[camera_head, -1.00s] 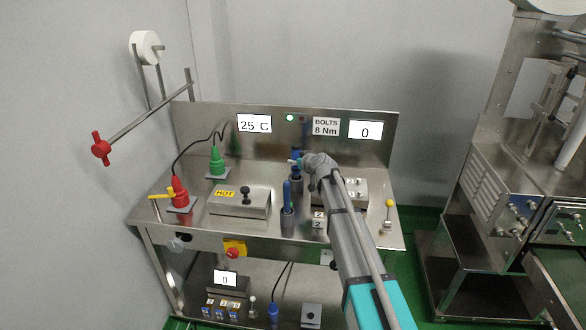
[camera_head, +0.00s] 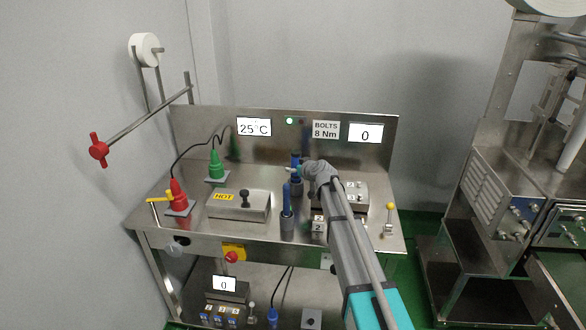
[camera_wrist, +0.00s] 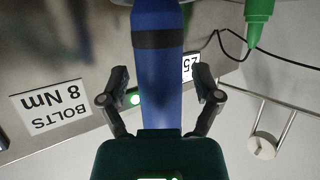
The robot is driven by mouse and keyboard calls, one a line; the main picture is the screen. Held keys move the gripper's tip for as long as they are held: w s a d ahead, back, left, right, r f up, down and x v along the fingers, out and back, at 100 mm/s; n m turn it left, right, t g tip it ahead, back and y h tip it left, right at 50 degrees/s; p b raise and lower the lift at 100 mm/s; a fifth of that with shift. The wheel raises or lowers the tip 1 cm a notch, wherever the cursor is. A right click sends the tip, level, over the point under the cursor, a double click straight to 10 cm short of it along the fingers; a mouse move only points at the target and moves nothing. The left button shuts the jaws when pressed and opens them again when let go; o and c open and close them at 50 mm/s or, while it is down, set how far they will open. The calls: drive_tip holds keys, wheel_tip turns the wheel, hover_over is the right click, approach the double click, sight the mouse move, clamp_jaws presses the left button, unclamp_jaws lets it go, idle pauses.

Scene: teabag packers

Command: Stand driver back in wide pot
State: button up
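A blue driver with a dark band (camera_wrist: 158,75) stands upright between the fingers of my gripper (camera_wrist: 162,88) in the wrist view. The fingers are spread, with a gap visible on the right side of the driver. In the head view this driver (camera_head: 296,159) is at the rear grey pot (camera_head: 297,187), and my gripper (camera_head: 296,170) is beside it, partly hidden by my wrist. A second blue driver (camera_head: 286,200) stands upright in the front grey pot (camera_head: 287,228). I cannot tell from the view which pot is wider.
The HOT box (camera_head: 240,205) with a black knob is left of the pots. A numbered metal block (camera_head: 352,192) lies right, partly behind my arm. Green (camera_head: 215,166) and red (camera_head: 178,198) cone tools stand at left. A yellow-knobbed lever (camera_head: 389,218) is at the right edge.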

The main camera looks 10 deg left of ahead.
drive_tip(key=shift+r, duration=0.1)
idle(0.3)
drive_tip(key=shift+r, duration=0.1)
drive_tip(key=p+v, duration=0.5)
drive_tip(key=v, duration=0.7)
drive_tip(key=shift+s, duration=0.1)
idle(0.4)
drive_tip(key=s+d+f+m+g+h, duration=0.2)
drive_tip(key=s+d, duration=0.4)
drive_tip(key=s, duration=0.5)
drive_tip(key=s+d+f+m+g+h, duration=0.2)
drive_tip(key=s+d+f+g, duration=0.3)
drive_tip(key=s, duration=0.5)
drive_tip(key=s+d+f+m+g+h, duration=0.3)
drive_tip(key=s+d, duration=0.5)
drive_tip(key=s, duration=0.3)
drive_tip(key=shift+s+d+f+g+h, duration=0.3)
drive_tip(key=shift+d+f+g+h, duration=0.1)
drive_tip(key=shift+f, duration=0.5)
